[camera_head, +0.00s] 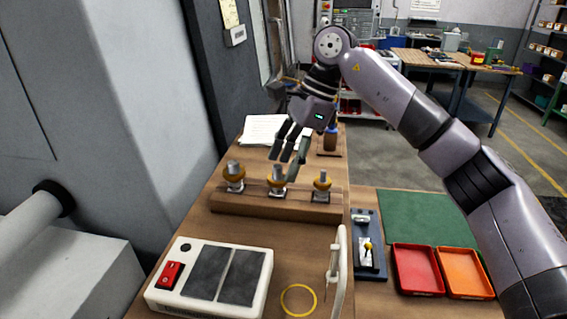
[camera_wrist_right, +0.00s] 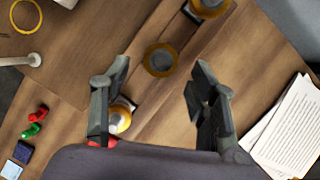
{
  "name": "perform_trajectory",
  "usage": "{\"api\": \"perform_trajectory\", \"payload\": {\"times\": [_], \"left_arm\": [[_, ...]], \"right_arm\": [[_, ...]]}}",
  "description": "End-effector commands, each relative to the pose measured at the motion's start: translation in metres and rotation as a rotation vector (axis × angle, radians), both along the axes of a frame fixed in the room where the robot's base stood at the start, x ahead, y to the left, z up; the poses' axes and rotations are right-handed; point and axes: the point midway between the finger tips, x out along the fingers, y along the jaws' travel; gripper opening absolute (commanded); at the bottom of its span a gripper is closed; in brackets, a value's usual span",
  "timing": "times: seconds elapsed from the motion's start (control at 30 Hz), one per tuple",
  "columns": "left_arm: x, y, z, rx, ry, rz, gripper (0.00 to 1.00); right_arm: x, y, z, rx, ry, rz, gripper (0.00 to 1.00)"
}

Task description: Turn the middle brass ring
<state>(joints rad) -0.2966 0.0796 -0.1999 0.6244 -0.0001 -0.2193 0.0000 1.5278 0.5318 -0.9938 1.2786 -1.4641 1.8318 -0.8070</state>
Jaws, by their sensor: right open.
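Three brass rings stand in a row on posts along a wooden bar (camera_head: 300,205). The middle brass ring (camera_head: 277,182) sits between the left ring (camera_head: 234,178) and the right ring (camera_head: 322,181). My right gripper (camera_head: 286,158) is open just above the middle ring, its fingers pointing down. In the right wrist view the middle ring (camera_wrist_right: 161,60) appears between the two fingertips of my gripper (camera_wrist_right: 159,75), with no visible contact. Another ring (camera_wrist_right: 119,119) is partly hidden by a finger there. My left gripper is out of view.
A white box with a red switch (camera_head: 170,275) and a yellow hoop (camera_head: 298,300) lie in front of the bar. Red (camera_head: 417,268) and orange (camera_head: 465,270) trays stand at right. Papers (camera_head: 262,130) lie behind the bar. A grey wall borders the left.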

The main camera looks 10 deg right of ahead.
Motion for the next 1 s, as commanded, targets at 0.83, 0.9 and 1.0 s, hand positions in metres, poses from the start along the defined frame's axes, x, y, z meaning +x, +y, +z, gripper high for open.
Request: {"api": "perform_trajectory", "payload": {"times": [0.83, 0.9, 1.0], "left_arm": [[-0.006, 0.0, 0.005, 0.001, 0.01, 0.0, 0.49], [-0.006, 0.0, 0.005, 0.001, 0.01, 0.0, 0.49], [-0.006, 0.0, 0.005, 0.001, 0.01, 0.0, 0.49]], "right_arm": [[0.0, 0.008, -0.018, 0.0, -0.001, 0.001, 0.32], [0.0, 0.008, -0.018, 0.0, -0.001, 0.001, 0.28], [0.0, 0.008, -0.018, 0.0, -0.001, 0.001, 0.21]]}}
